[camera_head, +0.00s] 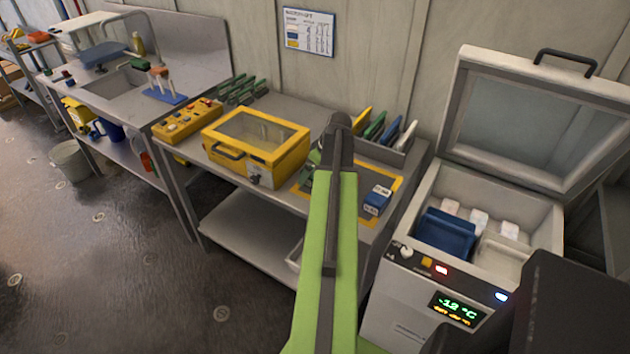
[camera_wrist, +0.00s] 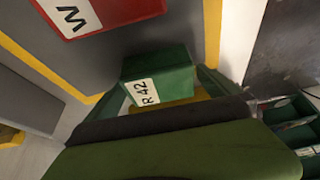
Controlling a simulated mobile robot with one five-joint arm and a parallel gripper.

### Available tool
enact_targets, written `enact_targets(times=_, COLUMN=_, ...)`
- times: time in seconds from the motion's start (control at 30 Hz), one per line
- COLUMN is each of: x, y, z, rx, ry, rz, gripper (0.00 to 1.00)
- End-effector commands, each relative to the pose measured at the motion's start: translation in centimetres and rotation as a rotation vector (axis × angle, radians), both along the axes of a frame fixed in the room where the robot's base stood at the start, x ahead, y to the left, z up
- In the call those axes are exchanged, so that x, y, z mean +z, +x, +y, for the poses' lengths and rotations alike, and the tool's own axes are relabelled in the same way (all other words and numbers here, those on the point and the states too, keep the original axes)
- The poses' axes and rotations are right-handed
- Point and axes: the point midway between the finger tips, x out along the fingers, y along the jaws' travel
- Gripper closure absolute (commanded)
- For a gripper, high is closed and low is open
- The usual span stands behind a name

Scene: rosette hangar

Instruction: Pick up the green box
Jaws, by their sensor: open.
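The green box (camera_wrist: 160,70) shows in the wrist view, with a white label reading "R 42" on its near face. A red box (camera_wrist: 120,10) with a "W" label is beyond it. My gripper (camera_wrist: 165,98) is open, with green finger-like parts to the left and right of the green box. A dark bar of my arm hides the lower part of that view. I cannot tell whether the fingers touch the box.
A blue box (camera_head: 376,200) sits on the bench right of my arm. A yellow case (camera_head: 256,146) is to the left. A rack (camera_head: 388,154) of colored items stands at the back. An open freezer (camera_head: 470,225) is on the right.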

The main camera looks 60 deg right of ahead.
Motion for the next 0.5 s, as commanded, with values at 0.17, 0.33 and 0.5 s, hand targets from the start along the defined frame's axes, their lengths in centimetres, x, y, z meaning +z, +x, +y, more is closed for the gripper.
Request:
enact_targets(times=0.17, x=0.22, y=-0.05, z=-0.01, rx=-0.001, ry=0.0, rz=0.0, gripper=0.03)
enact_targets(times=0.33, x=0.22, y=-0.07, z=-0.01, rx=-0.001, ry=0.0, rz=0.0, gripper=0.25)
enact_targets(times=0.5, x=0.22, y=-0.08, z=-0.02, rx=-0.001, ry=0.0, rz=0.0, gripper=0.47)
